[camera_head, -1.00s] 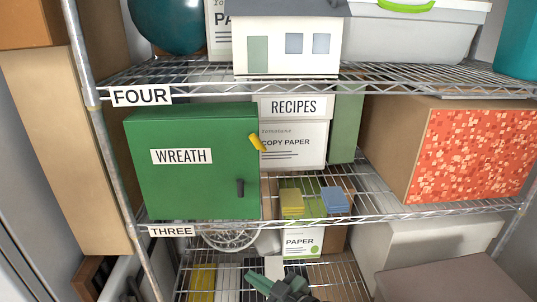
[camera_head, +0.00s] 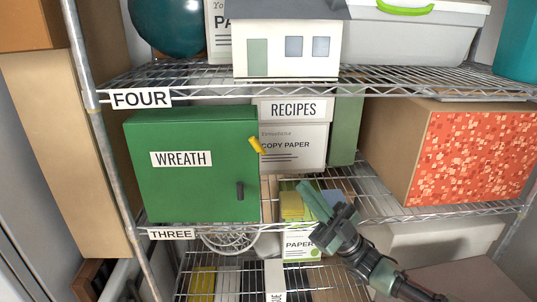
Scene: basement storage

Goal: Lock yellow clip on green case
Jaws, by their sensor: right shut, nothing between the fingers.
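The green case (camera_head: 190,190), labelled WREATH, stands on the shelf marked THREE, left of centre. Its yellow clip (camera_head: 257,145) sticks out tilted at the upper part of the case's right edge. My right gripper (camera_head: 312,197) is shut and empty. It is in front of the shelf, right of and below the yellow clip and apart from it, with its fingers pointing up and left. My left gripper is not in view.
A cardboard box with an orange front (camera_head: 468,160) is at right. The wire shelf (camera_head: 380,204) between is mostly bare.

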